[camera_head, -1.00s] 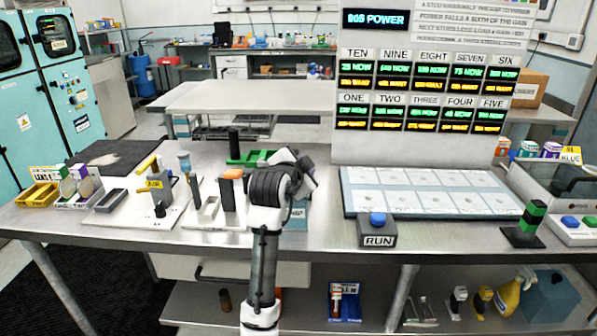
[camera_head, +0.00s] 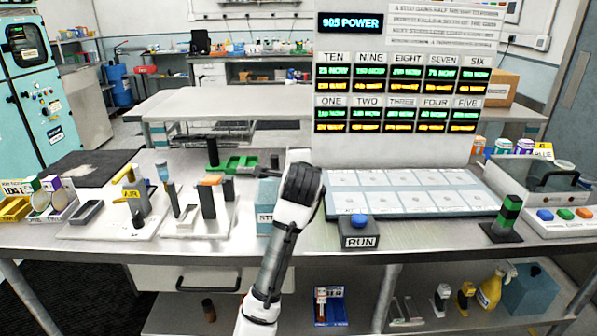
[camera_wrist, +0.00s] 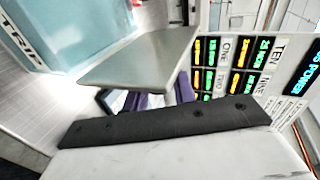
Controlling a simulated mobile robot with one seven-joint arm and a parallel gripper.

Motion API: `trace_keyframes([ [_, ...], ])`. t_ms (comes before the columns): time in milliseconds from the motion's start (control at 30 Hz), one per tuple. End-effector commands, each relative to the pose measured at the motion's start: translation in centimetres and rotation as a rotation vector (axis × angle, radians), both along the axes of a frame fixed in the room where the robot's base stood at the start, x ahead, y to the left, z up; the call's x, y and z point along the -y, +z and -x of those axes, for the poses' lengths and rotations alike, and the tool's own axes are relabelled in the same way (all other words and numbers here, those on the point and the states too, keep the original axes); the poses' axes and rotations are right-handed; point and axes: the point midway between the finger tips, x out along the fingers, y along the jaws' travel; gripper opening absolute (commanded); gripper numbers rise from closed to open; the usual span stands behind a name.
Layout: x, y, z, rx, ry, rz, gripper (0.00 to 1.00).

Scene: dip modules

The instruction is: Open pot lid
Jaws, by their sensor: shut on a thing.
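The pot looks to be a light blue box (camera_head: 267,197) with a partly hidden white label, on the bench just left of my wrist in the head view. In the wrist view the pot's blue side (camera_wrist: 85,25) fills the upper left. A flat grey plate (camera_wrist: 145,58), which looks like the lid, lies across my gripper (camera_wrist: 150,98). The gripper's purple fingers are shut on it. I cannot tell whether the plate still touches the pot. In the head view my wrist hides the fingers and the lid.
The RUN button box (camera_head: 359,231) stands right of my wrist, before a panel of pale squares (camera_head: 410,190). A tall display board (camera_head: 400,90) rises behind. A white stand with black posts (camera_head: 207,222) is to the left. The front edge of the bench is clear.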

Motion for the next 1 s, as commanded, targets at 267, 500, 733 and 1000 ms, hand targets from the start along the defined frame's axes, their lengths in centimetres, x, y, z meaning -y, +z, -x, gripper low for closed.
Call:
trace_keyframes([
  [267, 0.11, 0.04, -0.02, 0.002, 0.0, -0.019, 0.0],
  [500, 0.12, 0.04, -0.02, 0.002, -0.001, -0.018, 0.0],
  [733, 0.11, 0.01, -0.01, 0.001, -0.001, -0.017, 0.45],
  [1000, 0.11, 0.14, 0.43, 0.002, 0.0, -0.017, 0.45],
])
